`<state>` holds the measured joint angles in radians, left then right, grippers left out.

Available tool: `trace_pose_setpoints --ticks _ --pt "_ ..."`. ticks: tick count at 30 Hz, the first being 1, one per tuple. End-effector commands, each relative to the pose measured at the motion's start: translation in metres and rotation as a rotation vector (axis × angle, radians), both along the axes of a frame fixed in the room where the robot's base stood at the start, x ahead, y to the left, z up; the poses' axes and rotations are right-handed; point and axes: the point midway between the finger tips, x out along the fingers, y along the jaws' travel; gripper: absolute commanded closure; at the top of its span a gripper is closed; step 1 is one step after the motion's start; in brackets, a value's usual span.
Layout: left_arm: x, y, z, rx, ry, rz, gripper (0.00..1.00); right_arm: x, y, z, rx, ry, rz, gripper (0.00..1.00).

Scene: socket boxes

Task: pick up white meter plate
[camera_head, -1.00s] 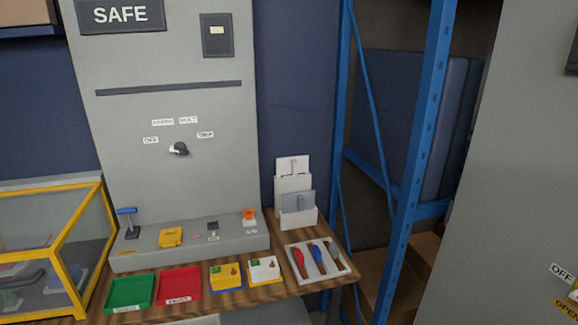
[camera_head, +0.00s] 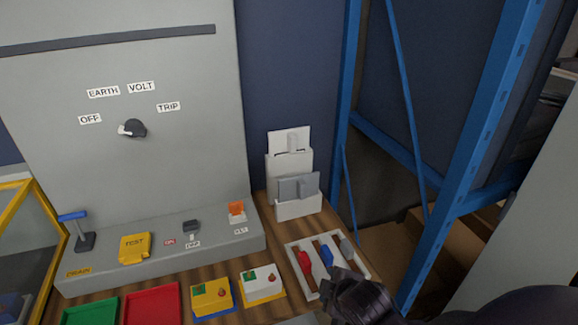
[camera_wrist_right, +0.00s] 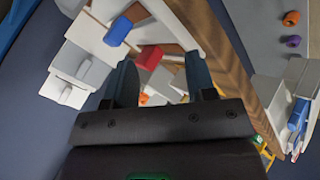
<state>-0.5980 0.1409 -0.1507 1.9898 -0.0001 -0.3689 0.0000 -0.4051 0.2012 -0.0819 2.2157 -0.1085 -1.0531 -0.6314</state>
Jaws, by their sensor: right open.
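The white meter plate (camera_head: 289,140) stands upright in the rear slot of a white holder (camera_head: 299,209) at the back right of the bench. It has a light grip on its face. A grey plate (camera_head: 298,186) stands in the front slot. In the wrist view the white plate (camera_wrist_right: 62,93) appears at the left, beyond the grey plate (camera_wrist_right: 96,72). My right gripper (camera_head: 345,284) is at the bottom of the head view, in front of and below the holder. Its fingers (camera_wrist_right: 163,80) are apart with nothing held between them. My left gripper is out of view.
A white tray (camera_head: 296,264) with red, blue and grey handled items lies in front of the holder, close to my right gripper. Yellow (camera_head: 211,295) and white (camera_head: 262,284) boxes sit left of it. A blue rack post (camera_head: 345,110) stands right of the holder.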

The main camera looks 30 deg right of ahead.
Motion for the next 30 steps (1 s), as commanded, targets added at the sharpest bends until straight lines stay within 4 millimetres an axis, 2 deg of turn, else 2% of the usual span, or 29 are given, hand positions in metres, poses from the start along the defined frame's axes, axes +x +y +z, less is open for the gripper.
trace_pose_setpoints --ticks 7,14,21,27,30 --pt "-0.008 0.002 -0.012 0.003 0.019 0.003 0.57 0.058 -0.029 0.024 -0.438 -0.013 0.29 0.49" --pt "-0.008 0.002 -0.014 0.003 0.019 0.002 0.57 0.116 -0.053 0.055 -0.892 -0.032 0.53 0.49" --pt "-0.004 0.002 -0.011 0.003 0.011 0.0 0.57 0.181 -0.076 0.1 -1.456 -0.033 0.737 0.49" --pt "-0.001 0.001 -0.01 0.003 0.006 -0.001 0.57 0.218 -0.087 0.133 -1.844 0.011 0.822 0.49" --pt "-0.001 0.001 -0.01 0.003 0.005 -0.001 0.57 0.228 -0.09 0.143 -1.959 0.032 0.841 0.49"
